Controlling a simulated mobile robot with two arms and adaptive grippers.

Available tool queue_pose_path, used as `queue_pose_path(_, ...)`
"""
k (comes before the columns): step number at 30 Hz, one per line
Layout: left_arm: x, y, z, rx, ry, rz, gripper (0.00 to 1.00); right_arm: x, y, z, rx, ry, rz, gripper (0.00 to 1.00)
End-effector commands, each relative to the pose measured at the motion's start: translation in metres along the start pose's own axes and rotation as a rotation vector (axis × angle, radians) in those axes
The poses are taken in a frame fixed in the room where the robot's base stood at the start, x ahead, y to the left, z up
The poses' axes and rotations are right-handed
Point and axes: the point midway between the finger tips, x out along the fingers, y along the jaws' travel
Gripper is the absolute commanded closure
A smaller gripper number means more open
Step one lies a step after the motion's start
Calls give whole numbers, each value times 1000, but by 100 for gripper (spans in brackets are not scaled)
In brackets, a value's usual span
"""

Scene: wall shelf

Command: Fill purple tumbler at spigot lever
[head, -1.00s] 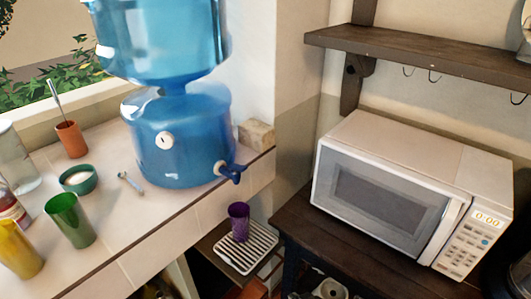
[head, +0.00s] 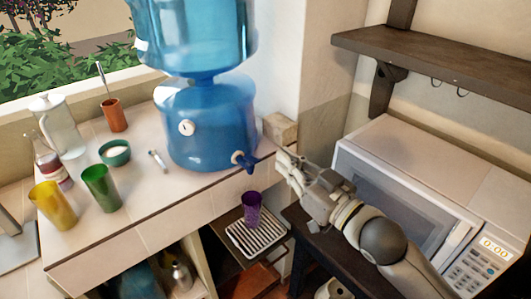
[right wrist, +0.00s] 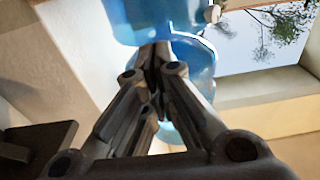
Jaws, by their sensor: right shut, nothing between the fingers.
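The purple tumbler (head: 252,208) stands upright on the white slatted drip tray (head: 245,240), below the spigot. The blue spigot lever (head: 246,162) sticks out low on the front of the blue water dispenser (head: 205,125). My right gripper (head: 284,158) is shut and empty, just right of the lever with a small gap in the picture; I cannot tell whether it touches. In the right wrist view the shut fingers (right wrist: 158,62) point at the dispenser (right wrist: 190,60), and the lever is hidden. My left gripper is not in view. I cannot see any water in the tumbler.
The microwave (head: 400,190) stands on a dark table to the right, under my right arm. A wooden shelf (head: 430,55) hangs above it. Yellow (head: 52,206) and green (head: 101,188) tumblers stand on the counter at left. A sponge-like block (head: 280,128) sits beside the dispenser.

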Motion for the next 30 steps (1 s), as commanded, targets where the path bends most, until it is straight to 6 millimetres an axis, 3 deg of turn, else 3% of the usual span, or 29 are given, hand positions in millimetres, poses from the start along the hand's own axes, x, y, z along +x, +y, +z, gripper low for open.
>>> queue_pose_path(11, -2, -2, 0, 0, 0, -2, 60, 5, 0, 0, 1, 0, 1, 100)
queue_pose_path(29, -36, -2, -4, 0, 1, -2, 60, 103, 0, -2, -1, 0, 1, 100)
queue_pose_path(30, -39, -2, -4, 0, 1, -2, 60, 99, 1, 8, 1, -9, 3, 100)
